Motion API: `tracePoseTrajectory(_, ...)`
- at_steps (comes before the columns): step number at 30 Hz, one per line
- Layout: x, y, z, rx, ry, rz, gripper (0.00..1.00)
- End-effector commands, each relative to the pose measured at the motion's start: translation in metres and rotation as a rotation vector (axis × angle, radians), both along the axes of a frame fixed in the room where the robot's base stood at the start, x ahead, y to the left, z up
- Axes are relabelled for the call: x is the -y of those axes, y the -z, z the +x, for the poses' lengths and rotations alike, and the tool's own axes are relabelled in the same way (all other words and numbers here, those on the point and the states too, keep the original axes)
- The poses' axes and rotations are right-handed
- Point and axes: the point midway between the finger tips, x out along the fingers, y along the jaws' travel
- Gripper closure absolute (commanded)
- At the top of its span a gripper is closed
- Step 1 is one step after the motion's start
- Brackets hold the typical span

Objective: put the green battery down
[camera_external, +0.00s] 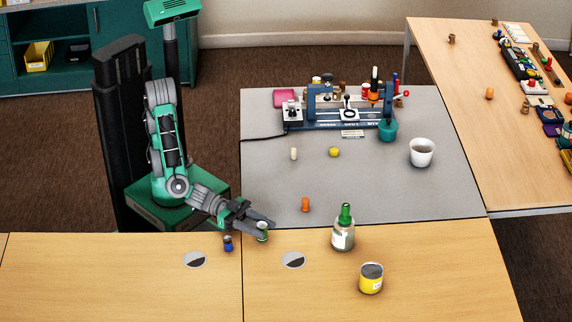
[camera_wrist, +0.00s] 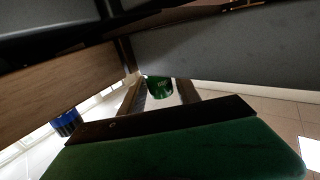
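The green battery (camera_external: 262,232) is a small cylinder with a pale band, at the tip of my gripper (camera_external: 261,229) in the external view. In the wrist view the green battery (camera_wrist: 160,87) sits between the two fingertips (camera_wrist: 160,92), and my gripper looks shut on it. My gripper reaches out low over the near wooden table (camera_external: 130,285), close to its back edge. The fingers partly cover the battery. I cannot tell whether its lower end touches the table.
A blue battery (camera_external: 228,243) stands just left of my gripper, and shows in the wrist view (camera_wrist: 67,122). Two round markers (camera_external: 195,260) (camera_external: 293,260) lie in front. A green-topped bottle (camera_external: 343,232), yellow can (camera_external: 371,279) and orange piece (camera_external: 305,204) stand to the right.

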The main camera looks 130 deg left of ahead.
Motion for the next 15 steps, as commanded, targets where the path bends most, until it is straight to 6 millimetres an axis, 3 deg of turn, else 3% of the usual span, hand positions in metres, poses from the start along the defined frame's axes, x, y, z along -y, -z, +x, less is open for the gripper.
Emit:
tracePoseTrajectory(4, -0.0001, -0.0001, 0.0000, 0.000, 0.000, 0.000, 0.49)
tracePoseTrajectory(15, 0.0000, -0.0009, 0.0000, -0.002, 0.000, 0.001, 0.49)
